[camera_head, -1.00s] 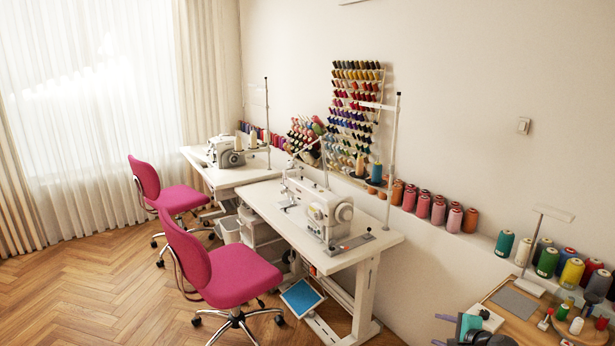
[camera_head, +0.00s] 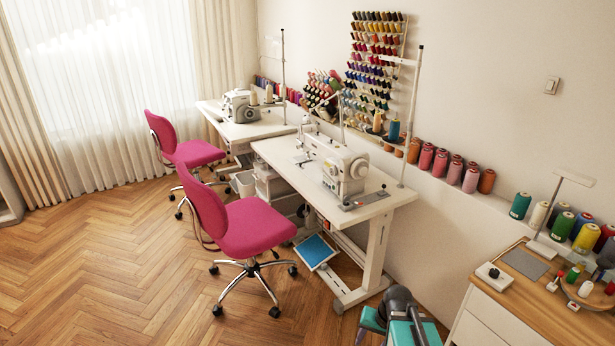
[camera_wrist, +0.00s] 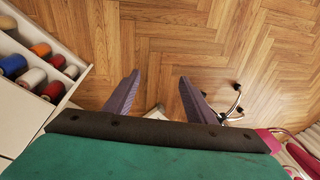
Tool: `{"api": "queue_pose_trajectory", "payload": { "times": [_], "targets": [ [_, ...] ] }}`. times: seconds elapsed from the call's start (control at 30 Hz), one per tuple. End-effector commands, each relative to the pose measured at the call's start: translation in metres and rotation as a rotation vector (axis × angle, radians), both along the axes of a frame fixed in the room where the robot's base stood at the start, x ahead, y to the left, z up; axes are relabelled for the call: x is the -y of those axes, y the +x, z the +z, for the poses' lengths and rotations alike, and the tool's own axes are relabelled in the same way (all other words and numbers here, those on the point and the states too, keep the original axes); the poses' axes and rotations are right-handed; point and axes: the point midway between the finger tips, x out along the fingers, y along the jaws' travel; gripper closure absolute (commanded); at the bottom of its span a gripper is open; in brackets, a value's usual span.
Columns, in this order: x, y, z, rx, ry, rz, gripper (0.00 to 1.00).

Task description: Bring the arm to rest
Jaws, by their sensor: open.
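My gripper (camera_wrist: 160,95) shows in the wrist view with its two purple-grey fingers spread apart, and nothing is between them. It points down over the wooden floor (camera_wrist: 165,50). In the head view my teal and dark grey arm (camera_head: 402,318) is at the bottom edge, between the white sewing table (camera_head: 280,152) and the wood-topped cabinet (camera_head: 530,300).
Two pink chairs (camera_head: 245,225) (camera_head: 197,152) stand left of the sewing tables. An open drawer (camera_wrist: 35,85) with several thread spools is at the wrist view's left. A chair base (camera_wrist: 235,105) is at its right. Open floor (camera_head: 100,265) lies at the head view's left.

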Motion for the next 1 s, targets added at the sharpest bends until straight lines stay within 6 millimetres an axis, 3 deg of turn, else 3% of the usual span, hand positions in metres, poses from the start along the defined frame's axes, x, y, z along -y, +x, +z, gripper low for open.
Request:
{"api": "queue_pose_trajectory", "payload": {
  "times": [0.4,0.77,1.0],
  "targets": [
    [-0.026,-0.033,-0.020,-0.110,-0.168,0.323,0.50],
    [-0.025,-0.076,-0.089,-0.202,-0.148,0.319,0.50],
    [-0.025,-0.124,-0.151,-0.298,-0.131,0.326,0.50]
  ]
}}
